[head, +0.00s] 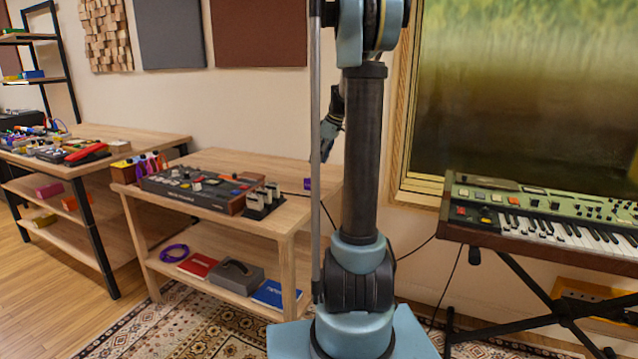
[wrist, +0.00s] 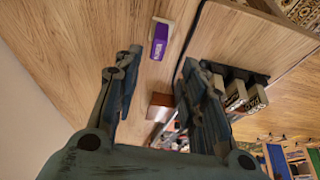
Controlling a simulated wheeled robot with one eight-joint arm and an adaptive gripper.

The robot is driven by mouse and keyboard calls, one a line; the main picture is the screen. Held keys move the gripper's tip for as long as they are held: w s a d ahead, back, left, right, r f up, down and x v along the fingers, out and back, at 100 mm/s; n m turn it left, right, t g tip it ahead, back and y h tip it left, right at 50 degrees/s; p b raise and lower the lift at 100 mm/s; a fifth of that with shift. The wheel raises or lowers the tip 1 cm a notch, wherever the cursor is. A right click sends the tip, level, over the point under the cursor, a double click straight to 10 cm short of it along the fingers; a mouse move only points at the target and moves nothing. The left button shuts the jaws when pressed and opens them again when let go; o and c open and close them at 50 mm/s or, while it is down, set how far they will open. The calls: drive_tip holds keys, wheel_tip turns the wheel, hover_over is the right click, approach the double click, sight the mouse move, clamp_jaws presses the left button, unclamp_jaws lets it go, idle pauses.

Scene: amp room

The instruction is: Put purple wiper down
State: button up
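The purple wiper (wrist: 160,42), a small purple block with a pale edge and white lettering, lies on the wooden table top in the wrist view. In the head view a small purple patch (head: 307,183) shows on the right part of the table, partly hidden by my arm. My gripper (wrist: 160,62) is open, its two fingers spread with nothing between them. The wiper is just beyond the fingertips, apart from them. In the head view my gripper (head: 331,128) is above the table, partly behind my own column.
The wooden table (head: 270,214) carries a mixer-like device (head: 190,188) and a black stand with white-topped items (head: 263,199). A keyboard (head: 550,222) stands at right, under a window. Another bench (head: 120,132) with several gadgets is at left. The table's back right is mostly bare.

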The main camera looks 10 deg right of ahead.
drive_tip(key=s+a+f+m+h, duration=0.1)
drive_tip(key=s+a+f+m, duration=0.2)
drive_tip(key=s, duration=1.3)
drive_tip(key=s+a+f+m+h, duration=0.15)
drive_tip(key=s+m, duration=0.25)
drive_tip(key=s, duration=1.2)
drive_tip(key=s+f+m+h, duration=0.1)
drive_tip(key=s+f+m, duration=0.2)
drive_tip(key=s+f, duration=0.6)
drive_tip(key=shift+s+d+m, duration=0.2)
drive_tip(key=shift+d+m, duration=0.1)
drive_tip(key=shift+w+f, duration=0.2)
drive_tip(key=shift+w, duration=0.2)
